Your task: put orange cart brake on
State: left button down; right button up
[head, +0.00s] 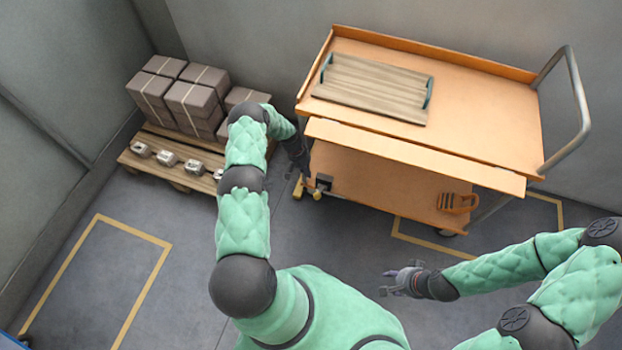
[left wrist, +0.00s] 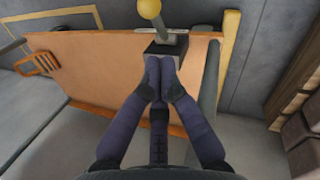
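The orange cart (head: 470,100) stands at the back right of the head view; its lower deck (left wrist: 95,65) fills much of the left wrist view. A dark brake box (head: 324,182) sits at the cart's left front corner and also shows in the left wrist view (left wrist: 163,50). A grey lever with a yellow ball knob (left wrist: 150,8) rises by it. My left gripper (left wrist: 159,60) is shut, its fingertips together at the box; I cannot tell whether they touch it. My right gripper (head: 387,283) is open and empty, in front of the cart and away from it.
A wooden tray (head: 375,85) with dark handles lies on the cart's top. An orange basket-like item (head: 457,203) is on the lower deck. A pallet (head: 150,168) with brown boxes (head: 193,105) and metal parts stands at left. The yellow-marked floor area (head: 100,280) is clear.

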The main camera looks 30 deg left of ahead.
pick_arm(q)
jog(key=b, duration=0.4)
send_near(320, 191)
notch_tip(320, 191, down, 5)
jog(key=shift+s+d+r, duration=0.3)
jog(key=shift+s, duration=0.15)
pick_arm(e)
notch_tip(320, 191, down, 4)
jog(key=shift+r, duration=0.1)
pick_arm(q)
jog(key=shift+s+p, duration=0.1)
jog(key=shift+p, duration=0.2)
jog(key=shift+s+f+t+p, duration=0.1)
jog(key=shift+s+t+p, duration=0.15)
jog(key=shift+p, duration=0.4)
pick_arm(e)
jog(key=shift+w+a+r, duration=0.3)
jog(key=shift+w+r, duration=0.35)
jog(key=shift+r, duration=0.1)
